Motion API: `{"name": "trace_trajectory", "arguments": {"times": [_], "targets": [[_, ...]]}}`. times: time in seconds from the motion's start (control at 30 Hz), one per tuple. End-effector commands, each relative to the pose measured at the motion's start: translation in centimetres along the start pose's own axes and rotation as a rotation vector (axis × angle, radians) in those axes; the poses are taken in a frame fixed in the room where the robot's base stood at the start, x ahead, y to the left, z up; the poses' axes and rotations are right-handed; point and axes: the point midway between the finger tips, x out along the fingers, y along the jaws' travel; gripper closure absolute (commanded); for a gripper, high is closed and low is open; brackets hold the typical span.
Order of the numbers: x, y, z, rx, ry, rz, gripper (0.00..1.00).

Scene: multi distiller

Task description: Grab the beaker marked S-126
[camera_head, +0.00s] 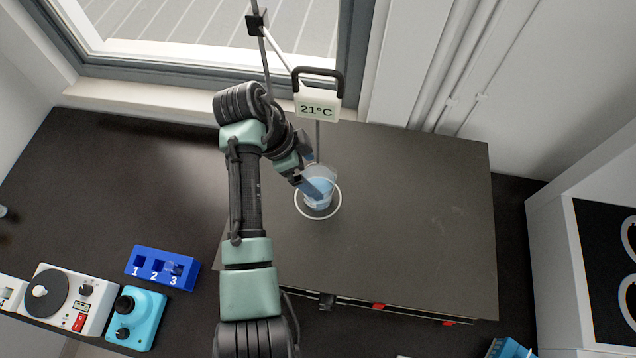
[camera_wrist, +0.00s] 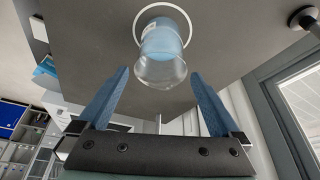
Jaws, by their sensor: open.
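A clear glass beaker (camera_head: 320,201) holding light blue liquid stands inside a white ring on the dark table. It also shows in the wrist view (camera_wrist: 160,45), near the top middle. No S-126 marking is readable on it. My gripper (camera_head: 316,174) is open, with its blue fingers at the beaker in the head view. In the wrist view, the beaker lies in line with the gap between the two spread fingers (camera_wrist: 160,76). I cannot tell whether either finger touches the glass.
A thermometer display (camera_head: 317,107) reading 21°C hangs on a stand behind the beaker, its thin probe running down toward it. A blue block with numbered slots (camera_head: 161,268), a cyan device (camera_head: 136,317) and a white device with a dial (camera_head: 73,298) sit lower left. The table right of the beaker is clear.

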Motion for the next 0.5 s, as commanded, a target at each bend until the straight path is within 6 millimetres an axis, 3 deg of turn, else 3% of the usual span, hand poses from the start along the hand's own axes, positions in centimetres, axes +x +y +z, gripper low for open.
{"name": "trace_trajectory", "arguments": {"times": [0.13, 0.37, 0.5], "targets": [[1.3, 0.1, 0.0, 0.000, -0.001, 0.002, 0.00], [1.6, 0.0, 0.1, 0.001, -0.001, 0.000, 0.00], [1.6, 0.0, 0.1, 0.000, -0.001, 0.000, 0.23]]}}
